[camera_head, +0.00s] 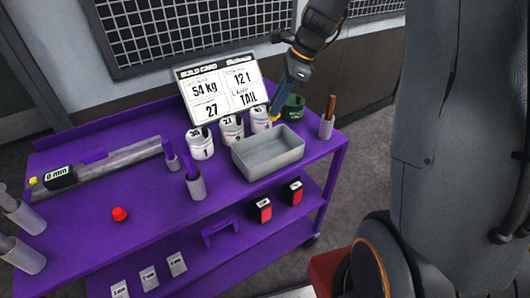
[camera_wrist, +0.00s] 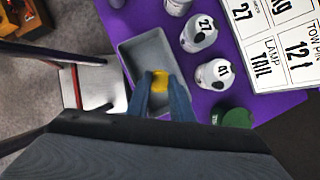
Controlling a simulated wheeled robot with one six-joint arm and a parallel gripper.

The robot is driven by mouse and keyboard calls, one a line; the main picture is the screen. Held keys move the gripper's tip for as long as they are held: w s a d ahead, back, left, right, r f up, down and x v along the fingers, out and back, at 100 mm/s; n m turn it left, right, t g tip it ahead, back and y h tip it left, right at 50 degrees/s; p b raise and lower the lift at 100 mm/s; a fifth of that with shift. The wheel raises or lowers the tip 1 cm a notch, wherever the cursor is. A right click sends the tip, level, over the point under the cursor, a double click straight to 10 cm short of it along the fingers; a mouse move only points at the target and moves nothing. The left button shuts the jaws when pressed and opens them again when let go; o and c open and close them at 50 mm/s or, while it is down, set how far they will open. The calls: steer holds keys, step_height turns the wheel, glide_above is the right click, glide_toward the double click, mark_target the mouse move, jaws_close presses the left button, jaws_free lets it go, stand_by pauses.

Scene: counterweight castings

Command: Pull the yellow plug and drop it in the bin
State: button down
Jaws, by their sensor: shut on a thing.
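The yellow plug (camera_wrist: 159,81) is between my fingertips in the wrist view, with the grey bin behind it. My gripper (camera_wrist: 160,88) is shut on it. In the head view my gripper (camera_head: 276,113) reaches down at the back of the bin, and a bit of yellow shows at its tips. The grey open bin (camera_head: 268,166) stands on the purple cart top; it also shows in the wrist view (camera_wrist: 136,48). The plug is above the bin in the wrist view; its exact height is hard to tell. The bin looks empty where visible.
White numbered canisters (camera_head: 200,146) stand left of and behind the bin, with a green canister (camera_head: 293,107) behind it. A cup with a brown handle (camera_head: 327,127) stands to its right. A build card (camera_head: 220,88) stands at the back. A red knob (camera_head: 119,214) lies front left.

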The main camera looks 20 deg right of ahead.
mark_target(279, 114)
steer(key=shift+f+b, duration=2.75)
steer(key=shift+f, duration=0.1)
steer(key=c, duration=1.5)
jaws_free()
steer(key=b+v, duration=0.1)
steer(key=v, duration=0.7)
steer(key=shift+b, duration=0.4)
